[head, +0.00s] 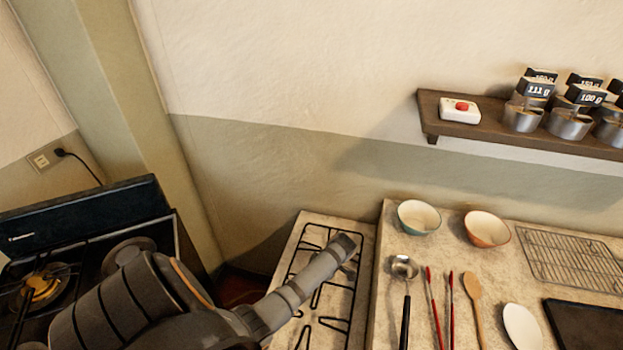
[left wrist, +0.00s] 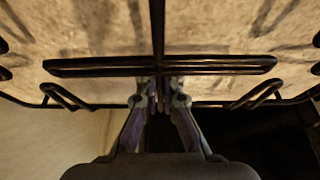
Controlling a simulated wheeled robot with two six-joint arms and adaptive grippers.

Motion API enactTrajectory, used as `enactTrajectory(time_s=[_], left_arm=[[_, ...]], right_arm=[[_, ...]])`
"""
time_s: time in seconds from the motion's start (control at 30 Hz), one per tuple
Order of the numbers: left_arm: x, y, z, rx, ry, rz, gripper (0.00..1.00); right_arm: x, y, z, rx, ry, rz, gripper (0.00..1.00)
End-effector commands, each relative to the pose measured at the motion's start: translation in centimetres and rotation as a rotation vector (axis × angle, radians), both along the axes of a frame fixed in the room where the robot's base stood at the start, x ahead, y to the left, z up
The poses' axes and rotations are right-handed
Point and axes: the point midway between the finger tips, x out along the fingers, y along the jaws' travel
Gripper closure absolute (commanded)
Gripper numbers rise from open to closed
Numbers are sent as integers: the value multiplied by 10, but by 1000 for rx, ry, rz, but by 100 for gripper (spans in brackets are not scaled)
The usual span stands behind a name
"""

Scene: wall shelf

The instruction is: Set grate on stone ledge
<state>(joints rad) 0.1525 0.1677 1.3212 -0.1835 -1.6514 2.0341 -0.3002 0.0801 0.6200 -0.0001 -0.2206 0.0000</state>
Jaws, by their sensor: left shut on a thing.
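The grate (head: 354,290) is a black wire frame with inner bars, over the pale stone ledge (head: 368,250) at the middle bottom of the head view. My left arm crosses above it from the left; its fingertips are not clear there. In the left wrist view my left gripper (left wrist: 160,95) is shut on the middle of one side of the grate (left wrist: 90,68). Speckled stone (left wrist: 215,30) shows behind the bars, with shadows on it. I cannot tell whether the grate touches the stone. My right gripper is not in view.
A black stove (head: 85,215) stands at left, with a dark gap before the ledge. To the right, a counter holds two bowls (head: 487,229), a ladle (head: 404,268), red tongs, a wooden spoon and a wire rack (head: 570,258). A wall shelf (head: 455,127) hangs above.

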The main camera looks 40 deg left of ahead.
Motion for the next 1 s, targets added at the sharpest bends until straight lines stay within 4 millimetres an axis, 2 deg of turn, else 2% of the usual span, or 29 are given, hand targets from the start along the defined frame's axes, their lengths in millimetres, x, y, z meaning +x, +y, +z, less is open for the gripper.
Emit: enactTrajectory(time_s=[0.13, 0.2, 0.3, 0.67, 0.77, 1.0], left_arm=[[0, 0, 1, 2, -1, 1, 100], [-1, 0, 0, 0, 1, 0, 87], [-1, 0, 0, 0, 2, 1, 73], [0, -2, 4, 0, 0, 1, 72], [4, -7, 18, 0, -2, 1, 72], [15, -27, 72, -1, -4, 1, 72]], right_arm=[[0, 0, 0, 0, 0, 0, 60], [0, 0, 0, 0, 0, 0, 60], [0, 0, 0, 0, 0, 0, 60], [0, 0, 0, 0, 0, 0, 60], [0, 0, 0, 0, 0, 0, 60], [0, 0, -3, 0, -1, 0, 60]])
